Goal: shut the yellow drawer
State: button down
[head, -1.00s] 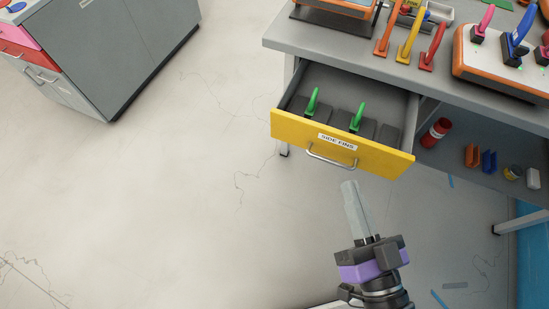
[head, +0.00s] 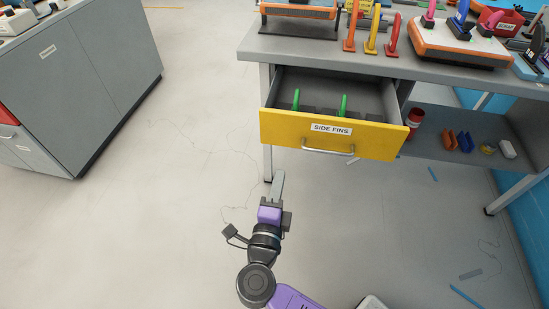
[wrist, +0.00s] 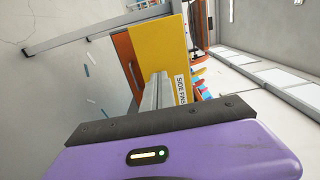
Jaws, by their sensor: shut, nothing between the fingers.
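The yellow drawer (head: 335,136), labelled SIDE FINS, stands open under a grey bench top, with green fins (head: 343,104) in its grey inside. A silver bar handle (head: 328,151) is on its front. In the wrist view the yellow front (wrist: 158,48) shows beyond the fingers, turned sideways, with its label at the right. My gripper (head: 278,180) is shut and empty, in front of the drawer and below its left half in the head view. The fingertips also show in the wrist view (wrist: 158,85). I see no touch with the drawer in the head view.
The grey bench top (head: 350,58) carries coloured fins and orange devices. An open shelf (head: 450,150) to the right of the drawer holds a red can and small items. A grey cabinet (head: 85,85) stands at the left.

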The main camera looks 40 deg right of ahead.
aim_at(289, 133)
jog(key=b+x, duration=0.1)
jog(key=x, duration=1.1)
jog(key=shift+w+d+b, duration=0.2)
jog(key=shift+d+b, duration=0.05)
jog(key=shift+b, duration=0.1)
jog(key=shift+w+d, duration=0.35)
jog(key=shift+d, duration=0.05)
jog(key=shift+w+d+r, duration=0.1)
jog(key=shift+w+d, duration=0.2)
jog(key=shift+d, duration=0.15)
jog(key=b+x, duration=0.2)
jog(key=x, duration=1.9)
jog(key=shift+w+d, duration=0.2)
jog(key=shift+d, duration=0.05)
jog(key=shift+w+d, duration=0.45)
jog(key=shift+d, duration=0.05)
jog(key=shift+w+d+r, duration=0.1)
jog(key=shift+d+r, duration=0.05)
jog(key=shift+r, duration=0.05)
jog(key=shift+d, duration=0.15)
